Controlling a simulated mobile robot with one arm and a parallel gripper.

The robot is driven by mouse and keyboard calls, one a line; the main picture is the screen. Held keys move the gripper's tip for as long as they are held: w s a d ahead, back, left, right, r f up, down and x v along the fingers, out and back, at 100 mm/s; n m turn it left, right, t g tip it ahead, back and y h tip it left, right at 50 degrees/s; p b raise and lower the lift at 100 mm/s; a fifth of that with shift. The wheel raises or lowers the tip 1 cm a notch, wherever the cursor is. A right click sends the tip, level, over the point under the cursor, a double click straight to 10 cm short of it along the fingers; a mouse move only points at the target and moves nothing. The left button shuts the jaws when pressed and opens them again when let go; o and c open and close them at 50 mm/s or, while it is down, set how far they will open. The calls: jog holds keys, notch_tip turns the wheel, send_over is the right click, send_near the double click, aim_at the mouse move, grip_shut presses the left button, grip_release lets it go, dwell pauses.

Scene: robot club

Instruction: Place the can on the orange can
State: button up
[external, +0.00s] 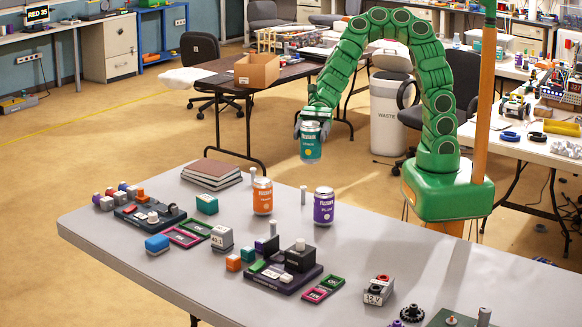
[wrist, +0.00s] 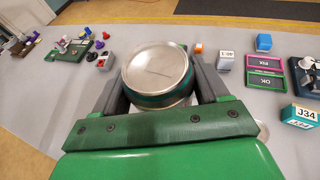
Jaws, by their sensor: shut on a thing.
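My gripper (external: 311,128) is shut on a teal can (external: 311,146) and holds it upright in the air beyond the far edge of the table, as seen in the external view. In the wrist view my gripper (wrist: 160,85) has a finger on each side of the teal can (wrist: 157,68), and its silver lid faces the camera. The orange can (external: 262,197) stands upright on the grey table, below and left of the held can in the external view. Its top looks clear. I cannot make out the orange can in the wrist view.
A purple can (external: 324,207) stands right of the orange can. A thin grey cylinder (external: 303,196) stands between them, slightly behind. A stack of books (external: 211,174) lies to the left. Small blocks and devices, such as a blue block (external: 157,244), crowd the table's front.

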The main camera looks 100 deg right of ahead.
jog(key=d+r+m+t+h, duration=0.2)
jog(key=d+r+m+t, duration=0.15)
jog(key=d, duration=0.85)
jog(key=shift+n, duration=0.25)
jog(key=shift+w+a+f, duration=0.45)
jog(key=shift+w+f, duration=1.65)
jog(key=shift+w, duration=0.25)
jog(key=shift+w+a+f, duration=0.45)
jog(key=shift+w+f, duration=1.6)
jog(key=shift+w, duration=0.25)
jog(key=shift+w+a+f, duration=0.45)
jog(key=shift+w+f, duration=1.65)
jog(key=shift+w, duration=0.25)
jog(key=shift+f, duration=0.15)
jog(key=o, duration=1.3)
jog(key=shift+o, duration=0.2)
